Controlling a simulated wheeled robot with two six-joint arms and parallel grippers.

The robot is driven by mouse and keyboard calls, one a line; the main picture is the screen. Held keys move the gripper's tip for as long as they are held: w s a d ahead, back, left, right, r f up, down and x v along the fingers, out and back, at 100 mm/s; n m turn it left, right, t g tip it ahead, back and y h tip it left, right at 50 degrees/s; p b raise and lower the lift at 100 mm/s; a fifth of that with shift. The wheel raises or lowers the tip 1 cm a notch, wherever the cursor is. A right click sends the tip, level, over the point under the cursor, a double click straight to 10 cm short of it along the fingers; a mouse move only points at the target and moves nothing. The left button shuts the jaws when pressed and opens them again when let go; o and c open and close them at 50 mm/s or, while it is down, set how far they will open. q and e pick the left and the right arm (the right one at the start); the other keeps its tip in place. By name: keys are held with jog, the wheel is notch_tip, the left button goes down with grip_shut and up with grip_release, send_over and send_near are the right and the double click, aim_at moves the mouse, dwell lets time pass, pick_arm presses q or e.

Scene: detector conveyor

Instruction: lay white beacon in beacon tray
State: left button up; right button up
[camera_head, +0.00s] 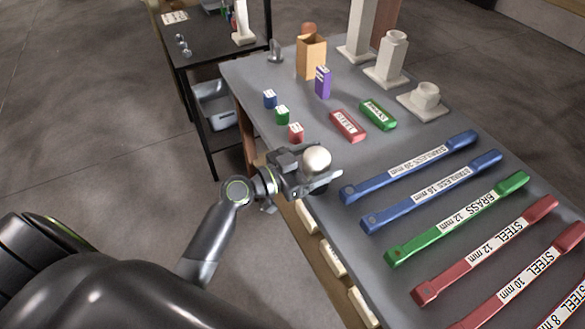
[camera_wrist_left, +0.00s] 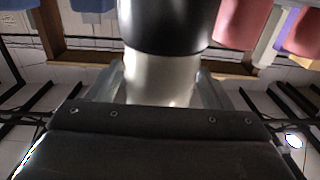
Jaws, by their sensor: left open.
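The white beacon (camera_head: 316,159) shows in the head view as a rounded white top by the near left edge of the grey table. My left gripper (camera_head: 300,182) is at it, its dark body partly covering what is below the white top. In the left wrist view, a pale body (camera_wrist_left: 160,78) with a black part (camera_wrist_left: 167,25) lies between the two fingers of my left gripper (camera_wrist_left: 160,85). The jaws are open around it; whether either finger touches it is unclear. I cannot pick out a beacon tray. My right gripper is not in view.
The grey table (camera_head: 262,85) holds long labelled blue, green and red bars (camera_head: 455,220), small coloured blocks (camera_head: 282,115), a brown open box (camera_head: 311,55) and pale pedestals (camera_head: 390,60). A black side table (camera_head: 205,45) stands at back left, with a grey tub (camera_head: 215,105) below.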

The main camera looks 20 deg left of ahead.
aim_at(304, 168)
pick_arm(q)
jog(key=b+v, duration=0.3)
jog(key=v, duration=0.8)
jog(key=shift+b, duration=0.35)
jog(key=shift+s+a+f, duration=0.1)
